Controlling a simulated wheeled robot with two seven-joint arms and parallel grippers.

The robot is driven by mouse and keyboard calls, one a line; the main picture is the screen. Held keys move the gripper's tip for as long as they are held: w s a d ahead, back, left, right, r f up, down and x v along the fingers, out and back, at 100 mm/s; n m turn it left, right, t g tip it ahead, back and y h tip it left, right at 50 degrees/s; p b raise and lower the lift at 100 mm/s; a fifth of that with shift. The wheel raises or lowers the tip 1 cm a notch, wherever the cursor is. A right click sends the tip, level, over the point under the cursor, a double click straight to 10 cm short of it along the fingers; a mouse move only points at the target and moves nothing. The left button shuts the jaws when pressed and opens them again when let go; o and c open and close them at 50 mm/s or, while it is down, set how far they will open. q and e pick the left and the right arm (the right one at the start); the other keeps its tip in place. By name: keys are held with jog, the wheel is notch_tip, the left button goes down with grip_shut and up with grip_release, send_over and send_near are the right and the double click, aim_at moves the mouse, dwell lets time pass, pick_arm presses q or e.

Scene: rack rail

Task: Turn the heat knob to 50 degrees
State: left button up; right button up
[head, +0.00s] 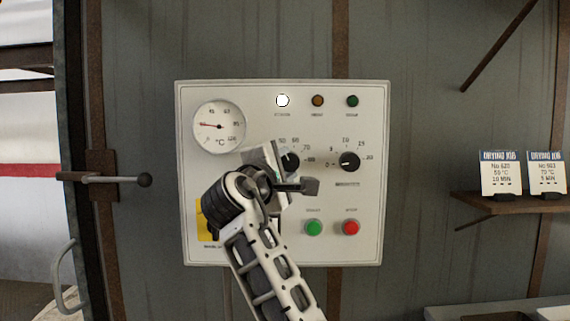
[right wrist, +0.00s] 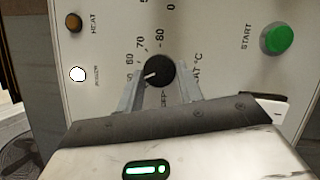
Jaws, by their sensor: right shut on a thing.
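The heat knob (head: 291,161) is a round black dial on the white control panel (head: 370,250), partly hidden by my right gripper (head: 284,166) in the head view. In the right wrist view the heat knob (right wrist: 159,72) sits between the two fingers of my right gripper (right wrist: 160,80), which is shut on it from both sides. Its white pointer is turned to the picture's left, toward a number that looks like 50, though the print is blurred. The 70 and 80 marks lie further round the scale. My left gripper is not in view.
A second black knob (head: 349,161) is just right of the heat knob. Below are a green button (head: 313,228) and a red button (head: 351,228). A round gauge (head: 219,126) is upper left. A white lamp (head: 282,100) is lit. Job cards (head: 501,173) stand on a shelf at right.

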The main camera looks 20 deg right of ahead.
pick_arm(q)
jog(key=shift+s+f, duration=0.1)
pick_arm(e)
jog(key=shift+r+m, duration=0.1)
jog(key=shift+m, duration=0.3)
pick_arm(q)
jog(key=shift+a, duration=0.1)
pick_arm(e)
jog(key=o, duration=1)
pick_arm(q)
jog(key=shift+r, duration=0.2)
pick_arm(e)
jog(key=shift+s+a, duration=0.2)
jog(key=shift+s, duration=0.05)
pick_arm(q)
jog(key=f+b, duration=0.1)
jog(key=b, duration=0.1)
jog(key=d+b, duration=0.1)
jog(key=b, duration=0.1)
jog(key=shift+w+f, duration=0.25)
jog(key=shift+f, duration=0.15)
pick_arm(e)
jog(key=v, duration=1.5)
jog(key=shift+s+a+r, duration=0.15)
jog(key=shift+r, duration=0.1)
